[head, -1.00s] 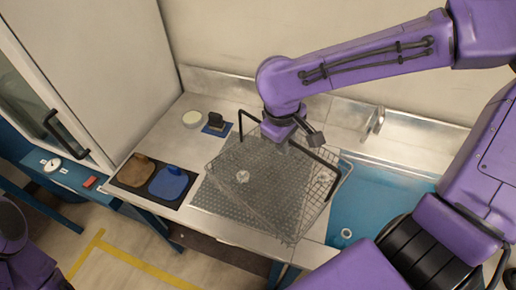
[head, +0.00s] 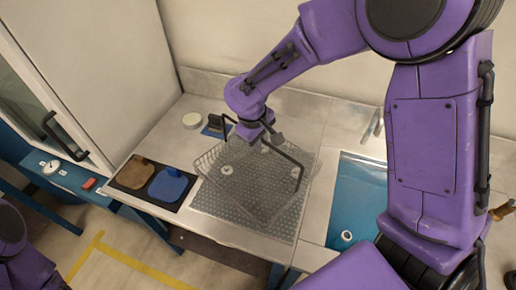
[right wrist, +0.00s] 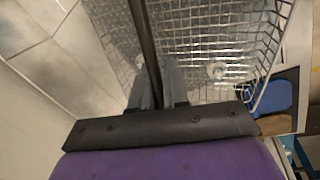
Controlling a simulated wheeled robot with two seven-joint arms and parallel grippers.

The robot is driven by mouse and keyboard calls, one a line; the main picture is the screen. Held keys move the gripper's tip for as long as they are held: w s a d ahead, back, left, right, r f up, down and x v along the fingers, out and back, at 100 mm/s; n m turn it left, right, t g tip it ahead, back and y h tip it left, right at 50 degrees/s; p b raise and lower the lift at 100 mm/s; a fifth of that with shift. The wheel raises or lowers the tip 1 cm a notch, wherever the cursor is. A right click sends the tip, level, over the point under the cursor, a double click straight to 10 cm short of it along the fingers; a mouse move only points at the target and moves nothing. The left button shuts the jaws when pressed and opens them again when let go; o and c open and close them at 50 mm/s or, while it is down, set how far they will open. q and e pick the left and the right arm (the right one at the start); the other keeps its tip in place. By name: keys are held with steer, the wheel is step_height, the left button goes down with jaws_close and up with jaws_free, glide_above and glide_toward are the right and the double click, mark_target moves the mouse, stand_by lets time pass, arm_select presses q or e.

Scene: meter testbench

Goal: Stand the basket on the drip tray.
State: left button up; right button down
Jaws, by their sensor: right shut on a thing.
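The basket (head: 238,187) is a wire mesh basket with black bar handles; it also fills the top of the right wrist view (right wrist: 190,30). My right gripper (head: 267,138) is shut on a black handle bar (right wrist: 147,50) at the basket's back. The drip tray (head: 272,230) is a grey perforated sheet on the steel counter. The basket is over the tray's back and left part, leaving a front right strip bare. I cannot tell whether it touches the tray. A small whitish round thing (head: 227,169) shows through the mesh. My left gripper is out of the picture.
Left of the tray, a dark mat holds a brown pad (head: 136,171) and a blue pad (head: 168,184). Behind are a white round dish (head: 191,120) and a black block (head: 215,123). A blue sink basin (head: 358,195) lies to the right. A cabinet stands at left.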

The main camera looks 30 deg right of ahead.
steer(key=f+b, duration=0.1)
steer(key=f, duration=0.1)
steer(key=f+b, duration=0.2)
steer(key=shift+w+a+b, duration=0.1)
steer(key=shift+w+b, duration=0.2)
steer(key=shift+w, duration=0.1)
steer(key=c, duration=1.1)
jaws_free()
steer(key=shift+s+f, duration=0.1)
steer(key=b+v, duration=0.1)
steer(key=v, duration=1.1)
